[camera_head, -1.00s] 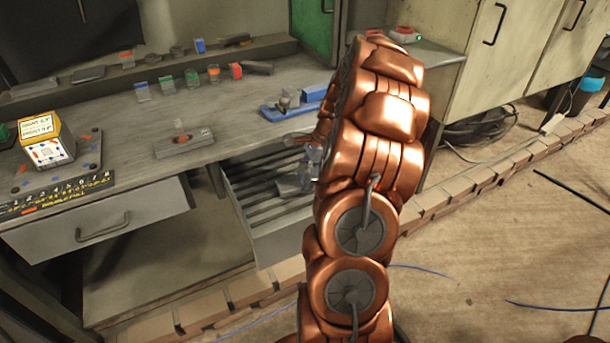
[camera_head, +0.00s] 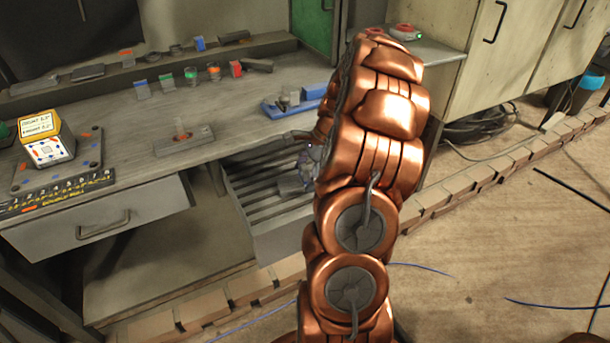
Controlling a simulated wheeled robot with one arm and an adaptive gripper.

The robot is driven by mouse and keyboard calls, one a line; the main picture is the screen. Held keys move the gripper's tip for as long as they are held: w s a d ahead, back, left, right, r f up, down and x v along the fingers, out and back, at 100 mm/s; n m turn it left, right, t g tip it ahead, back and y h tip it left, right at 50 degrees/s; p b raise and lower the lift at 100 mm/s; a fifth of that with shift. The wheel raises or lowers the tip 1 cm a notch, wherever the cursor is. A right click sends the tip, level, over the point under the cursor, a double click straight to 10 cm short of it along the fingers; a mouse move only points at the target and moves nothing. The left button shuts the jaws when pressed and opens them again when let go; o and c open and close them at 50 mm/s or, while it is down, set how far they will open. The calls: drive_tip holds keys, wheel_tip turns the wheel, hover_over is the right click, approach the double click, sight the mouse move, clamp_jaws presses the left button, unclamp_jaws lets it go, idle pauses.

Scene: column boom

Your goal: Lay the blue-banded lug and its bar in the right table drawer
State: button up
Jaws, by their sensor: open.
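The right table drawer (camera_head: 262,232) is pulled out, with dark slats across its inside. My gripper (camera_head: 307,168) is over the drawer's right part, open, mostly hidden behind my copper-coloured arm. A small grey piece (camera_head: 289,187) lies in the drawer just below and left of the gripper. It may be the lug with its bar, but I cannot make out a blue band on it. Whether the fingers touch it is too small to tell.
Several small colour-banded blocks (camera_head: 190,77) stand along the back of the table. A blue tray (camera_head: 283,110) is at the table's right end. A plate with an upright post (camera_head: 184,142) lies near the front edge. The left drawer (camera_head: 98,222) sticks out slightly.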

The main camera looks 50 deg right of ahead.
drive_tip(key=v, duration=1.2)
drive_tip(key=s+a+r+n+g+p, duration=0.1)
drive_tip(key=a+r+n+p, duration=0.2)
drive_tip(key=a, duration=0.5)
drive_tip(key=a+r+n+g, duration=0.1)
drive_tip(key=a+r+n, duration=0.25)
drive_tip(key=a, duration=0.45)
drive_tip(key=s+a+r+n+g+p, duration=0.1)
drive_tip(key=a+r+n+p, duration=0.1)
drive_tip(key=a+n, duration=0.5)
drive_tip(key=s+a+r+n+h+p, duration=0.1)
drive_tip(key=s+a+n+h+p, duration=0.1)
drive_tip(key=s+a+n, duration=0.3)
drive_tip(key=s+a+n+g+h+p, duration=0.1)
drive_tip(key=s+a+n+h+p, duration=0.1)
drive_tip(key=s+a+n, duration=0.3)
drive_tip(key=shift+s+a+r+p, duration=0.65)
drive_tip(key=shift+s+a, duration=1.4)
drive_tip(key=shift+s, duration=2.6)
drive_tip(key=shift+f, duration=0.25)
drive_tip(key=shift+c, duration=0.3)
